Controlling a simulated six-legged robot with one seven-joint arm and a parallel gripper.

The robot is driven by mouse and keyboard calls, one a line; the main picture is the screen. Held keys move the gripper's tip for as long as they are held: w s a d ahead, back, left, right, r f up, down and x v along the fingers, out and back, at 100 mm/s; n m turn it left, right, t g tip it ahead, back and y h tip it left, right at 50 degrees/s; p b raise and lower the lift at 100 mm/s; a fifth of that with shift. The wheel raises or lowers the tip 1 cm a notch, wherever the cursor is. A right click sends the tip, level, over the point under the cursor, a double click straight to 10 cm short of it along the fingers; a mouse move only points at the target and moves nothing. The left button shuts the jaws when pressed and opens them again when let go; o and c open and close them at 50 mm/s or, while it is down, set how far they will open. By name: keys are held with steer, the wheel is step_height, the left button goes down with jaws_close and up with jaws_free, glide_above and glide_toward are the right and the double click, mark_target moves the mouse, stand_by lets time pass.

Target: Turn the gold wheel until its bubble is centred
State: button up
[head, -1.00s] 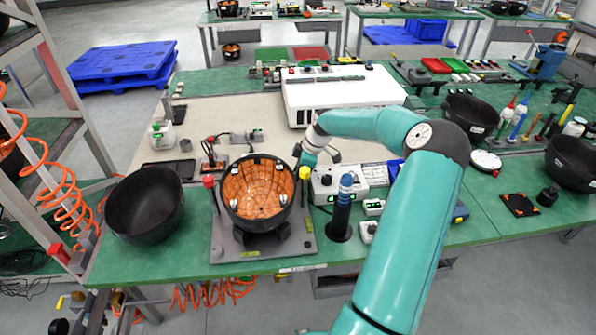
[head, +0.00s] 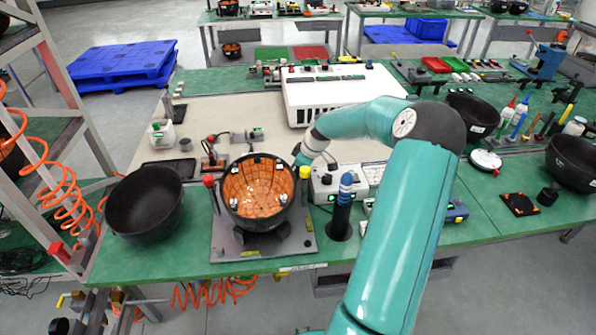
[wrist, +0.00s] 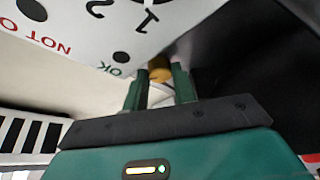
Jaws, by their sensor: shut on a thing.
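The gold wheel (wrist: 160,71) shows in the wrist view between the fingertips of my gripper (wrist: 158,84), which is shut on it. In the head view the gold wheel (head: 304,172) is at the right side of the grey fixture plate (head: 225,246), beside the orange-lined black bowl (head: 258,190). My fingers are mostly hidden there. Yellow-green vials show on the plate, one at the front edge (head: 250,253) and one near the right corner (head: 308,243). They are too small to tell where a bubble sits.
A red knob (head: 208,181) is left of the bowl. A white control box (head: 323,184) and a blue-topped black post (head: 342,205) stand close on the right. An empty black bowl (head: 145,203) is on the left.

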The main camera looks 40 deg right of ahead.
steer(key=o, duration=1)
steer(key=shift+r, duration=0.1)
steer(key=v, duration=1.3)
steer(key=shift+s+d+r, duration=0.1)
steer(key=shift+s+r, duration=0.1)
steer(key=shift+r, duration=0.1)
